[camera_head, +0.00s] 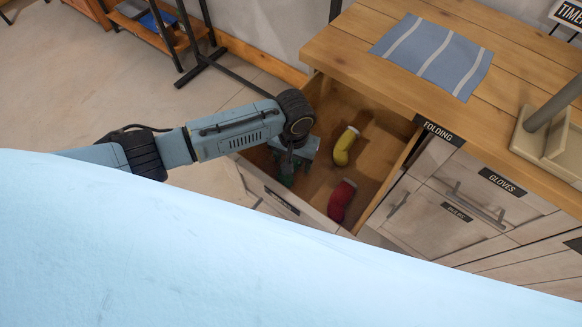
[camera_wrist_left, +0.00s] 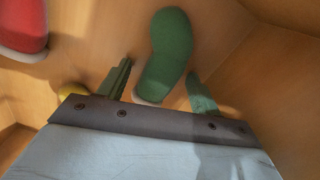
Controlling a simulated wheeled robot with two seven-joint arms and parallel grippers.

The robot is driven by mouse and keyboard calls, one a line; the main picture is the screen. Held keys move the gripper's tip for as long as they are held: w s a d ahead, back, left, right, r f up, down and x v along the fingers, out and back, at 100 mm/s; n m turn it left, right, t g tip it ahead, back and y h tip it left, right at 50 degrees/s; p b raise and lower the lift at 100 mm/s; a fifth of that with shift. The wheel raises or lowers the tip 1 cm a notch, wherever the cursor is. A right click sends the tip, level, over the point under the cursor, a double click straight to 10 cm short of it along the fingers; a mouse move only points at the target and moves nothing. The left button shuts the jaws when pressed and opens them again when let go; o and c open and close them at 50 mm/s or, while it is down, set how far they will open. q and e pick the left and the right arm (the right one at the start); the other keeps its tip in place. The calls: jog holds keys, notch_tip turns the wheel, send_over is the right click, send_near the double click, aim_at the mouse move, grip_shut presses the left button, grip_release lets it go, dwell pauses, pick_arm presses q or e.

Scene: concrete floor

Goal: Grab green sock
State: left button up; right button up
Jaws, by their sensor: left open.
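In the left wrist view a green sock (camera_wrist_left: 172,45) lies on the wooden drawer floor, its pale-edged lower end between the two fingers of my left gripper (camera_wrist_left: 160,70). The fingers are apart, with a gap on each side of the sock. In the head view my left gripper (camera_head: 288,172) reaches down into the open drawer (camera_head: 371,163) at its left side. There the gripper largely hides the green sock, and I cannot separate its green from the fingers. My right gripper is not in view.
A yellow sock (camera_head: 346,146) and a red sock (camera_head: 341,200) lie in the drawer to the gripper's right. The drawer front (camera_head: 282,200) and side walls surround it. The wooden countertop (camera_head: 350,50) with a striped blue cloth (camera_head: 433,55) stands above the drawer.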

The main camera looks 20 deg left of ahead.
pick_arm(q)
jog(key=c, duration=1)
jog(key=shift+r, duration=0.2)
